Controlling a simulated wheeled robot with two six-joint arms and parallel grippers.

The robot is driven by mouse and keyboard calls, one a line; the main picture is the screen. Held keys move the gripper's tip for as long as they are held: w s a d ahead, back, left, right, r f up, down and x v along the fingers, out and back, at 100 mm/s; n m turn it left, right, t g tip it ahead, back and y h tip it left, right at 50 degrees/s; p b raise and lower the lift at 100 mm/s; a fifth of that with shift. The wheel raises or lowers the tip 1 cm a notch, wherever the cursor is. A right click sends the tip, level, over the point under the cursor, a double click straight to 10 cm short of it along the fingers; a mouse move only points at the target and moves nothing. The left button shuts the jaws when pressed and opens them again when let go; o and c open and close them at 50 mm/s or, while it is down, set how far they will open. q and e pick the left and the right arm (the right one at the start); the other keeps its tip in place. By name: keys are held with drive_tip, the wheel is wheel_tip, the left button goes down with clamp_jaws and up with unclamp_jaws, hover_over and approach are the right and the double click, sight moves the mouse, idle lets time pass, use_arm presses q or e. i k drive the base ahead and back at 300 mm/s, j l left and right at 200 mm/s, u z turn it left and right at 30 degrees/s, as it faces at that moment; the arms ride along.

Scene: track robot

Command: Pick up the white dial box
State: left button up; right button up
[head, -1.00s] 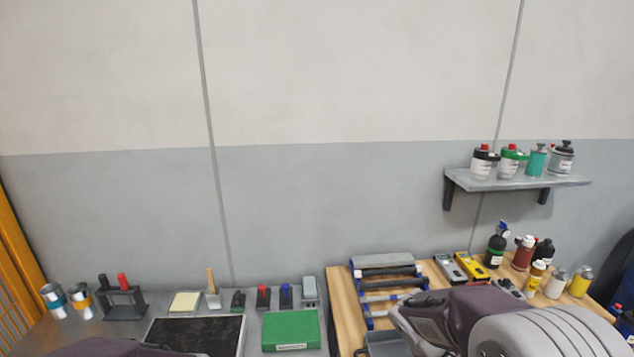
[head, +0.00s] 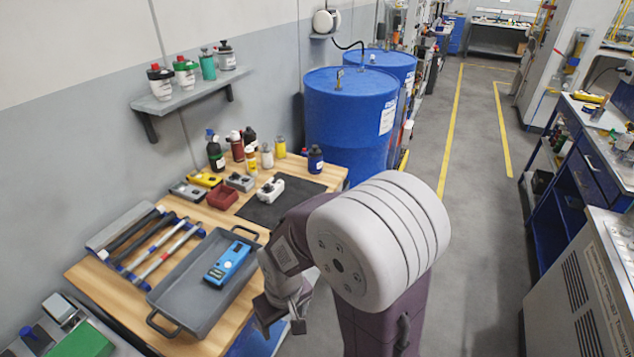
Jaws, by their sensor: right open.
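The white dial box (head: 270,189) is a small white case with a dark round part on it. It sits on the black mat (head: 300,192) at the back right of the wooden table. My right gripper (head: 282,319) is in front of the table's near edge, beside the tray, empty and open. It is well apart from the box, lower in the picture. My left gripper is not in view.
A grey tray (head: 187,312) holds a blue meter (head: 231,263). A red bin (head: 222,198), a grey box (head: 240,182), a yellow box (head: 204,178) and several bottles (head: 215,152) stand near the white box. Blue drums (head: 345,120) stand behind the table.

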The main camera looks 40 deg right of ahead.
sight(268, 196)
drive_tip(key=z, duration=1)
drive_tip(key=l+u, duration=0.25)
drive_tip(key=i+l+u, duration=0.1)
drive_tip(key=l+u, duration=0.15)
drive_tip(key=l, duration=0.2)
drive_tip(key=i+l+u, duration=0.25)
drive_tip(key=l+u, duration=0.2)
drive_tip(key=i+l+u, duration=0.15)
drive_tip(key=l+u, duration=0.3)
drive_tip(key=l, duration=0.2)
drive_tip(key=l+u, duration=0.45)
drive_tip(key=l, duration=0.15)
drive_tip(key=l+u, duration=0.45)
drive_tip(key=l, duration=0.2)
